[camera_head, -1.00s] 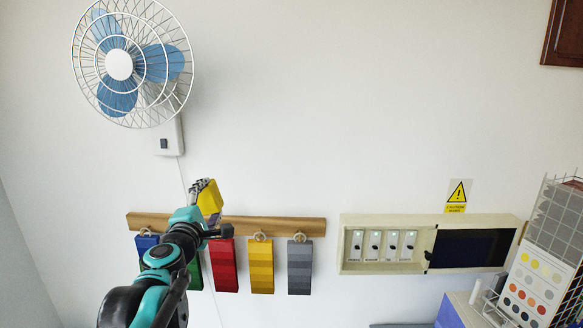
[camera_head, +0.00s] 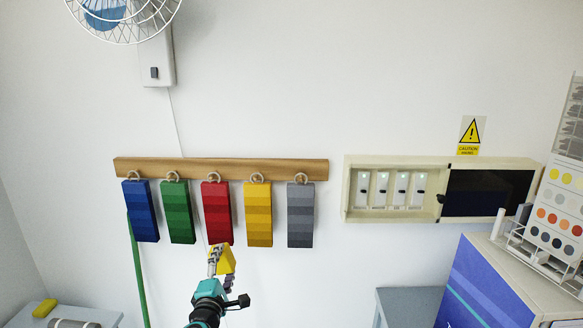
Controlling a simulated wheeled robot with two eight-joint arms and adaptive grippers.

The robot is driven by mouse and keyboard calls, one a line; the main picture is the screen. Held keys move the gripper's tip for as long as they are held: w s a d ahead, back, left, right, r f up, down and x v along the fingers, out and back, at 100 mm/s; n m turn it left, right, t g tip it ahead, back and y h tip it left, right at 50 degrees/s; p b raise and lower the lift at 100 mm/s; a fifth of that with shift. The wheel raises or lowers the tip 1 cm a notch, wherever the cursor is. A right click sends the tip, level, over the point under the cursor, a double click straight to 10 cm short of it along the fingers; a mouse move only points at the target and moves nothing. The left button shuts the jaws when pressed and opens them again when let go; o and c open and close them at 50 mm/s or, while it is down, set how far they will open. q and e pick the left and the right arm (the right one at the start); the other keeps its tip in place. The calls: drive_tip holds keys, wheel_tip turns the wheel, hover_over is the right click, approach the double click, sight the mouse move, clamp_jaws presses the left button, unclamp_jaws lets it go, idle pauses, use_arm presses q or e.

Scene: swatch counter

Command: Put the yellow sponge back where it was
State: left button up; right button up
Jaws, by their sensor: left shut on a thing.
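A yellow sponge-like block (camera_head: 226,258) is in my left gripper (camera_head: 221,266), just below the red swatch strip in the head view. The gripper is shut on it, and its fingers partly cover it. Another small yellow block (camera_head: 44,308) lies on the grey table (camera_head: 104,318) at the bottom left. I cannot tell from its look which of the two is the task's sponge. My right gripper is not in view.
Blue, green, red (camera_head: 217,212), yellow and grey swatch strips hang from a wooden rail (camera_head: 220,167). A switch panel (camera_head: 393,190) is to the right. A grey stool (camera_head: 408,303) and a blue-sided cabinet (camera_head: 490,280) stand at the lower right. A green pole (camera_head: 137,270) stands at left.

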use_arm(q)
drive_tip(key=s+f+b, duration=0.2)
drive_tip(key=f+b, duration=0.3)
drive_tip(key=f, duration=0.5)
drive_tip(key=s+f+b, duration=0.2)
drive_tip(key=f+b, duration=0.3)
drive_tip(key=f, duration=0.5)
drive_tip(key=shift+s+d+f, duration=0.25)
drive_tip(key=shift+d+f, duration=0.05)
drive_tip(key=shift+d, duration=0.15)
